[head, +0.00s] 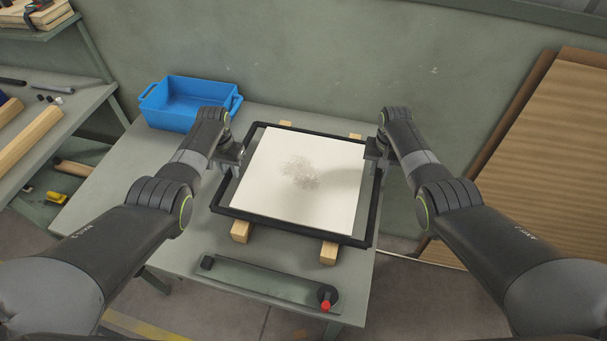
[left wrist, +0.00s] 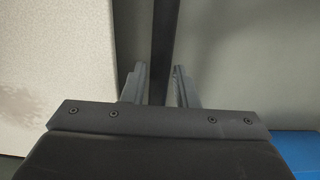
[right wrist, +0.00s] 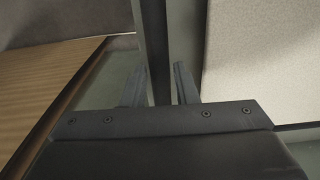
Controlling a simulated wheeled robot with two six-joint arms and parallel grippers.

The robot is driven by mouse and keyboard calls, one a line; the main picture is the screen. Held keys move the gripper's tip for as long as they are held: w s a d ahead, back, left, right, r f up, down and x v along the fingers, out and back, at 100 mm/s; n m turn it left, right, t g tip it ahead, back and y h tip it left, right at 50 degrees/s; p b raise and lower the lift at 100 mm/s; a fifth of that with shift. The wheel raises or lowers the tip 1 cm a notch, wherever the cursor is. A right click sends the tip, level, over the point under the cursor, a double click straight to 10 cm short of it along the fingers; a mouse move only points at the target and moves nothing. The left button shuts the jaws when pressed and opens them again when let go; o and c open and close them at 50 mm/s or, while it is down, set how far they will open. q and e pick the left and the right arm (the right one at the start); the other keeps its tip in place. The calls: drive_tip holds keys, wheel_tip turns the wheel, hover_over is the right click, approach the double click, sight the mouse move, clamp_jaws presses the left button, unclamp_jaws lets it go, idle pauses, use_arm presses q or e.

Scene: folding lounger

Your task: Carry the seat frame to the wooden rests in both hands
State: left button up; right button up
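The seat frame (head: 296,229) is a black rectangular frame around a pale panel with a grey smudge. It lies flat over the wooden rests (head: 240,231), whose ends show at its front and back edges; contact beneath is hidden. My left gripper (head: 236,160) is at the frame's left side bar. In the left wrist view its fingers (left wrist: 160,85) stand either side of the dark bar, with narrow gaps. My right gripper (head: 374,157) is at the right side bar. In the right wrist view its fingers (right wrist: 158,85) also straddle the bar, with gaps showing.
A blue bin (head: 188,103) stands at the table's back left. A grey-green strip with a dark block and a red-tipped knob (head: 326,298) lies along the front edge. A side bench (head: 60,125) holds wooden pieces at left. Brown panels (head: 555,150) lean at right.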

use_arm(q)
clamp_jaws()
use_arm(e)
clamp_jaws()
idle(0.8)
